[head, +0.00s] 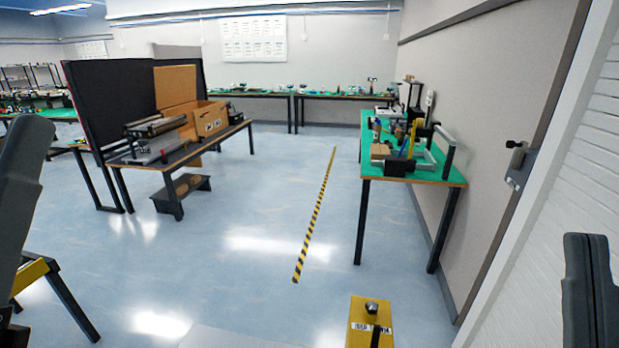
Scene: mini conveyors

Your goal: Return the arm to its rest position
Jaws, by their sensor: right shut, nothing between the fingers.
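My right gripper (588,242) shows at the lower right edge of the head view. Its two dark fingers point up and sit close together, shut with nothing between them. It is in front of the white brick wall and touches nothing that I can see. A dark grey part of my left arm (24,185) stands at the left edge. Its jaws cannot be made out.
A green-topped workbench (452,178) with small equipment stands at the right wall. A table (237,130) with a mini conveyor (155,134) and cardboard box (210,119) stands left. A yellow block (360,312) is at the bottom. Open floor with a striped line (316,213) lies between.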

